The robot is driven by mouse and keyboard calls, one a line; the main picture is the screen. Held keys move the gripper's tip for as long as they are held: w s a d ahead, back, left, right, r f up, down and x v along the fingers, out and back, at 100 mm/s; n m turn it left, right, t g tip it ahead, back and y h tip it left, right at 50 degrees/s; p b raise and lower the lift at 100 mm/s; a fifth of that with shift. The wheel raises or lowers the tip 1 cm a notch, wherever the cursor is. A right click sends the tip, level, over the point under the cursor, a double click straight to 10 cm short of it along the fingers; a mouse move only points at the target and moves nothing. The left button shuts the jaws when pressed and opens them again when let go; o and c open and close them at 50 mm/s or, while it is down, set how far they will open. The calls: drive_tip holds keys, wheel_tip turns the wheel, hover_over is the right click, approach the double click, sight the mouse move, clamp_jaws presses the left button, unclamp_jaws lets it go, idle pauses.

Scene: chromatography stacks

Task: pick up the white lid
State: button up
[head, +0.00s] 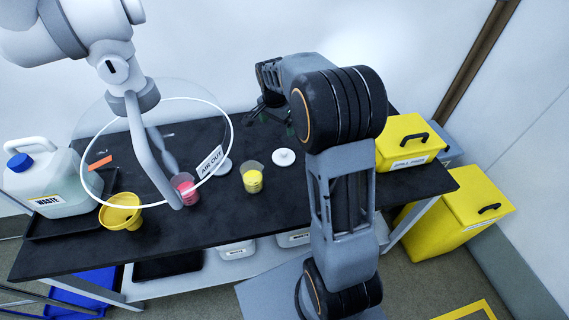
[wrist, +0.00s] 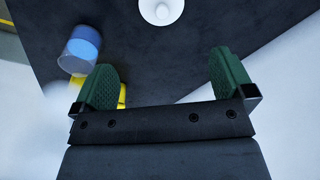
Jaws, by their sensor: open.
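The white lid (head: 284,157) is a round disc with a small raised knob. It lies flat on the black bench top, right of the beaker with yellow contents. In the wrist view the white lid (wrist: 161,9) is at the top edge, partly cut off, beyond the gap between the fingers. My gripper (wrist: 167,72) is open with its two green fingers wide apart and nothing between them. In the head view the arm hides most of my gripper, behind the lid toward the wall.
A beaker with yellow contents (head: 253,179) and a pinkish-red one (head: 185,188) stand left of the lid. A greyish disc (head: 222,167) lies between them. A clear extraction hood (head: 150,150) hangs at left. A yellow box (head: 404,142) stands at right. A blue-topped cylinder (wrist: 80,48) is near my left finger.

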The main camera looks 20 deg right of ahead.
drive_tip(key=m, duration=0.1)
approach(284, 151)
drive_tip(key=f, duration=0.4)
drive_tip(key=shift+w+f+b, duration=0.35)
drive_tip(key=shift+f, duration=0.05)
drive_tip(key=shift+w+d+f, duration=0.1)
drive_tip(key=shift+d+f, duration=0.15)
drive_tip(key=shift+f, duration=1.3)
drive_tip(key=shift+d+f, duration=0.2)
drive_tip(key=shift+f, duration=1.35)
drive_tip(key=shift+c, duration=0.5)
drive_tip(key=c, duration=0.5)
